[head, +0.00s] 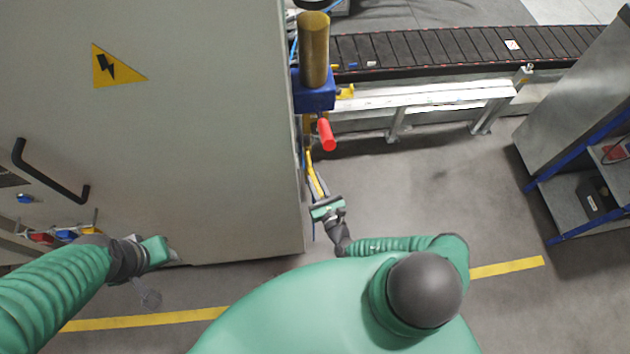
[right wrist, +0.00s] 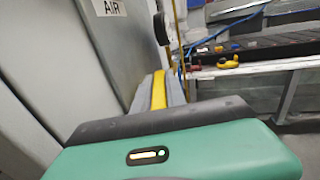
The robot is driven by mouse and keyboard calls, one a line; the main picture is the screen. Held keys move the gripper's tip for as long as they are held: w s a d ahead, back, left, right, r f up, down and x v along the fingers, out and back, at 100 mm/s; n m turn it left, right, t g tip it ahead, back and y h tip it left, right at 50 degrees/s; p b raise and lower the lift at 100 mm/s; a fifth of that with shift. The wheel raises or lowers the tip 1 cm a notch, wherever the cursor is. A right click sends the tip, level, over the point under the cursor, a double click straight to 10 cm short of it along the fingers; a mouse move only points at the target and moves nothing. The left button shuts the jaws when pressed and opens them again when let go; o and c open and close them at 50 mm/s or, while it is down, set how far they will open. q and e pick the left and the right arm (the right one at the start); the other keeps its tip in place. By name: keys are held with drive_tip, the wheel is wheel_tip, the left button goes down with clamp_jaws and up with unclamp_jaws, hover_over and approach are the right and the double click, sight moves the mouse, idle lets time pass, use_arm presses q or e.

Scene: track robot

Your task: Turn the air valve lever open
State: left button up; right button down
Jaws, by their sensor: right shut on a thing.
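The yellow lever (head: 312,176) is beside the right edge of the grey cabinet, low down. It also shows in the right wrist view (right wrist: 158,92), between the grey fingers. My right gripper (head: 318,186) is shut on the yellow lever. The lever's far end and pivot are hard to make out. An AIR label (right wrist: 111,7) is on the grey panel in the right wrist view. My left gripper (head: 170,253) is by the lower part of the cabinet front, apart from the lever; its fingers are too unclear to judge.
The grey cabinet (head: 200,150) fills the left, with a black handle (head: 50,175). A blue unit (head: 314,92) with a brass cylinder (head: 314,50) and red handle (head: 326,135) stands above the lever. A conveyor (head: 430,48) runs behind. Floor (head: 440,190) to the right is clear.

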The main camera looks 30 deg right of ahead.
drive_tip(key=c, duration=1.4)
unclamp_jaws()
drive_tip(key=shift+o, duration=0.2)
drive_tip(key=s+a, duration=0.1)
drive_tip(key=s, duration=1.5)
drive_tip(key=shift+s+a+p, duration=0.35)
drive_tip(key=shift+p, duration=0.1)
